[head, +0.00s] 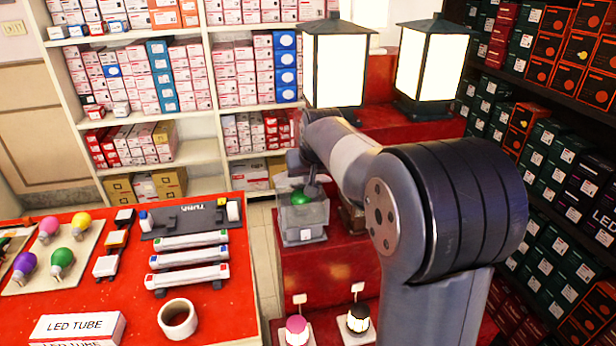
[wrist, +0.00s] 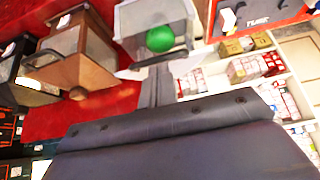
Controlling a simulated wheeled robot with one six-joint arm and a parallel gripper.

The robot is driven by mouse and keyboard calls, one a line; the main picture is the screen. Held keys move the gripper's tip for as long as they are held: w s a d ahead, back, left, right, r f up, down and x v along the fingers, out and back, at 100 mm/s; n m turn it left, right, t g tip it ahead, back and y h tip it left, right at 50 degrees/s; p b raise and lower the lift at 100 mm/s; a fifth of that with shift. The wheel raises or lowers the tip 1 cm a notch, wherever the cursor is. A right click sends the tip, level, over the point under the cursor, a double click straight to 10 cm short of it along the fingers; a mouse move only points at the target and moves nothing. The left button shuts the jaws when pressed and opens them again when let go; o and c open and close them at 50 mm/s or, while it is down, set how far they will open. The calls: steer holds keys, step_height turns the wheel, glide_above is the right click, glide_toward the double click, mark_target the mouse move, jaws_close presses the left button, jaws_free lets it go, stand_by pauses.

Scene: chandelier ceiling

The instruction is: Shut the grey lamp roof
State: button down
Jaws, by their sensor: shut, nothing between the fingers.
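The grey lamp (head: 303,236) stands on the red stepped stand in the head view, with clear walls and a green bulb (head: 299,198) inside. In the wrist view the grey lamp (wrist: 187,17) is at top centre, and its green bulb shows through the open top. A pale grey edge beside my fingers may be its roof, but my gripper hides most of it. My gripper (wrist: 157,72) is shut and empty, close to the lamp's near side; I cannot tell whether it touches the roof. In the head view my arm partly covers the lamp's top.
A brown lamp (wrist: 75,60) stands close beside the grey one. Two tall lit lanterns (head: 337,70) stand on a higher red step behind. A red table (head: 100,286) with bulbs and tubes is at left. Shelves of boxes (head: 562,180) line the right.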

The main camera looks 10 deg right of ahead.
steer(key=s+f+t+b, duration=0.1)
steer(key=f+b, duration=0.1)
steer(key=b, duration=0.3)
steer(key=s+f+t+b, duration=0.1)
steer(key=f+b, duration=0.2)
steer(key=b, duration=0.1)
steer(key=s+f+t+b, duration=0.1)
steer(key=f+b, duration=0.1)
steer(key=b, duration=0.3)
steer(key=shift+f+t+b, duration=0.3)
steer(key=shift+f, duration=0.1)
steer(key=w+r+p+v, duration=0.1)
steer(key=p+v, duration=0.2)
steer(key=v, duration=1)
steer(key=shift+r, duration=0.2)
steer(key=shift+w, duration=0.15)
